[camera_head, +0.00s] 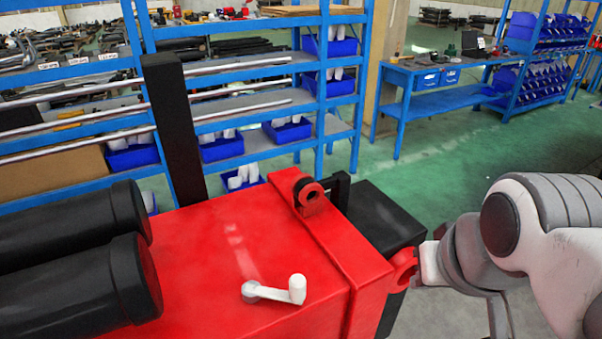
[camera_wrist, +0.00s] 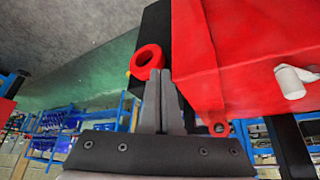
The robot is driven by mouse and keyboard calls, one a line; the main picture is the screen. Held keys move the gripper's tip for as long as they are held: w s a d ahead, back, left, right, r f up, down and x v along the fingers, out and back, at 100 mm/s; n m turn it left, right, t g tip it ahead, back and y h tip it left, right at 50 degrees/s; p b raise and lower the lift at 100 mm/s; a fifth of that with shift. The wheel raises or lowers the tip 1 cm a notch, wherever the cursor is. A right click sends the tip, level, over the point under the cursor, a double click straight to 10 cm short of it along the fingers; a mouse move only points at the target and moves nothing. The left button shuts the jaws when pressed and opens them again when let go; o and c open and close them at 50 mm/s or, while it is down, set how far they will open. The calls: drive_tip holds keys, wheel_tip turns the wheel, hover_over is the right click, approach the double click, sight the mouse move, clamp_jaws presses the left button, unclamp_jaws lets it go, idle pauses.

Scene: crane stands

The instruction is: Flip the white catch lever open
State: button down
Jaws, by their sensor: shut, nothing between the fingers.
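The white catch lever (camera_head: 277,290) lies on top of the red crane stand body (camera_head: 205,255), its handle end to the right. It also shows at the right edge of the wrist view (camera_wrist: 292,82). My gripper (camera_wrist: 159,73) is shut and empty, its two fingertips together beside a red ring lug (camera_wrist: 147,56), well apart from the lever. In the head view my arm comes in from the right, and its hand is at the right end of the stand, by the red lug (camera_head: 403,266). The fingertips cannot be made out there.
Two black cylinders (camera_head: 70,270) lie at the left of the stand, with a black upright post (camera_head: 175,125) behind. A second red lug (camera_head: 310,194) rises from the far edge. Blue shelving (camera_head: 345,100) stands behind. The space above the lever is clear.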

drive_tip(key=shift+r, duration=0.1)
drive_tip(key=w+a+r+n+g+p, duration=0.1)
drive_tip(key=w+a+r+g+p, duration=0.2)
drive_tip(key=a, duration=0.6)
drive_tip(key=w+a+r+n+g+p, duration=0.2)
drive_tip(key=w+a+r+g+p, duration=0.2)
drive_tip(key=a+r, duration=0.4)
drive_tip(key=shift+w+a+g+h, duration=0.4)
drive_tip(key=shift+w+a+g, duration=0.2)
drive_tip(key=shift+a, duration=0.5)
drive_tip(key=x, duration=0.9)
drive_tip(key=shift+s+d+f, duration=0.1)
drive_tip(key=shift+s+f, duration=0.1)
drive_tip(key=shift+f, duration=0.2)
drive_tip(key=shift+s+d+f, duration=0.1)
drive_tip(key=shift+s+d, duration=0.15)
drive_tip(key=shift+s, duration=0.7)
drive_tip(key=shift+s+d, duration=0.3)
drive_tip(key=shift+s, duration=0.65)
